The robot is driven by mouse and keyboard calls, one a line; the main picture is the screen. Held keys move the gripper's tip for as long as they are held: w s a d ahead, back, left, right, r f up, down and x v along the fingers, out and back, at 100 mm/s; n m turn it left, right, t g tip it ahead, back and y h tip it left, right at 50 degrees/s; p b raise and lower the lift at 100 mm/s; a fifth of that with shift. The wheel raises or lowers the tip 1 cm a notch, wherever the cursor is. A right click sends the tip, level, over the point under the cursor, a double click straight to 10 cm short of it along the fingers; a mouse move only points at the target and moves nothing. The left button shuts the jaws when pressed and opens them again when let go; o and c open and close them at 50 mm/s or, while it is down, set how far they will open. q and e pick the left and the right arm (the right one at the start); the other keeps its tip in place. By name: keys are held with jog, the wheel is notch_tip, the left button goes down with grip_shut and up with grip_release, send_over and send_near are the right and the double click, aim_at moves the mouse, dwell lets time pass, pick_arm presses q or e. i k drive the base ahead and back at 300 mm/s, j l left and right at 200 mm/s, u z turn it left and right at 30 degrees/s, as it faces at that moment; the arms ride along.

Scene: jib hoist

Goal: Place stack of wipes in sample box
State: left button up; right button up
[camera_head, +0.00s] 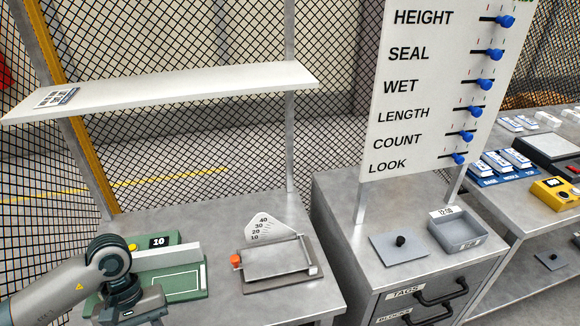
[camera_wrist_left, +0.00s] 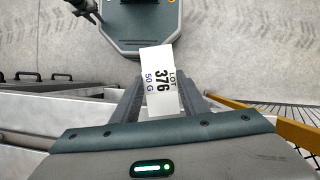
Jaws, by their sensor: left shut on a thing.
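My left gripper (camera_wrist_left: 160,88) is shut on a white, flat-faced piece, which I take to be the stack of wipes (camera_wrist_left: 158,62). The printing on it reads LOT 376 50 G. It sits between the two fingers in the left wrist view, above the floor and part of my base. In the head view my left arm comes in at the lower left; its fingers and the stack cannot be made out there. The open grey box (camera_head: 458,233), apparently the sample box, stands on the right cabinet, far from this gripper. My right gripper is not in view.
A grey plate with a black knob (camera_head: 400,243) lies left of the box. A green device (camera_head: 190,285) and a tilted-plate gauge (camera_head: 278,262) stand on the left bench, under a white shelf (camera_head: 170,88).

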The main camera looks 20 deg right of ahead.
aim_at(456, 234)
jog(key=k+l+z, duration=0.1)
jog(key=l, duration=0.6)
jog(key=k+l+z, duration=0.1)
jog(key=l, duration=0.65)
jog(key=k+l+z, duration=0.15)
jog(key=l, duration=0.6)
jog(key=k+l+z, duration=0.1)
jog(key=l, duration=0.65)
